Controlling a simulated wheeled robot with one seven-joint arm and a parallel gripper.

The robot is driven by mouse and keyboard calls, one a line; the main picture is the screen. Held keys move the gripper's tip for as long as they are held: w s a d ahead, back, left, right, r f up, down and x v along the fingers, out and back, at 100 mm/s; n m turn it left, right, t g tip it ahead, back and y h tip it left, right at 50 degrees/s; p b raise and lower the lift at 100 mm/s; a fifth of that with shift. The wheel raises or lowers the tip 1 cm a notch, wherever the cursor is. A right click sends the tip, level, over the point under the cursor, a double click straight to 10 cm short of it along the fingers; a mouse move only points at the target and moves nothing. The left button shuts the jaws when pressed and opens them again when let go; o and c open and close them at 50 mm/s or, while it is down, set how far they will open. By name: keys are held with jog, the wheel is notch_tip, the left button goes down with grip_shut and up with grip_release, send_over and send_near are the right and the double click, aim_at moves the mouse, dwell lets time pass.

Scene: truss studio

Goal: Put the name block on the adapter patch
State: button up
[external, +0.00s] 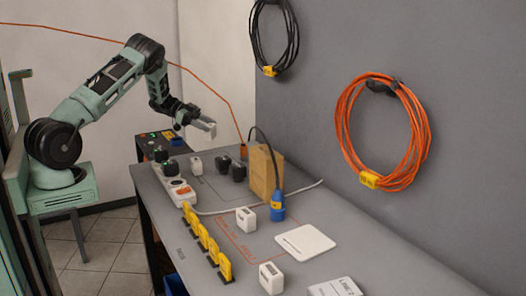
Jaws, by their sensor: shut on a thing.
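My gripper (208,128) is in the air above the far end of the grey table (345,262). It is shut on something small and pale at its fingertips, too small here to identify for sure. A row of yellow blocks (207,242) on dark bases stands along the table's left edge. I cannot tell which thing is the name block. Orange outlines (232,246) mark the tabletop in the middle, and faint outlines lie further back; I cannot read which one is the adapter patch.
A white power strip (180,194) with black plugs lies at the far left. White blocks (246,219) (271,278), black adapters (238,172), a wooden board (264,174), a blue connector (278,207) and a white plate (305,240) stand on the table. Cable coils (383,130) hang behind.

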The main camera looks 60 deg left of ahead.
notch_tip(320, 180, down, 9)
jog(key=shift+f+p, duration=0.1)
jog(key=shift+p, duration=0.65)
jog(key=shift+f, duration=0.1)
jog(key=o, duration=1)
jog(key=shift+c, duration=0.2)
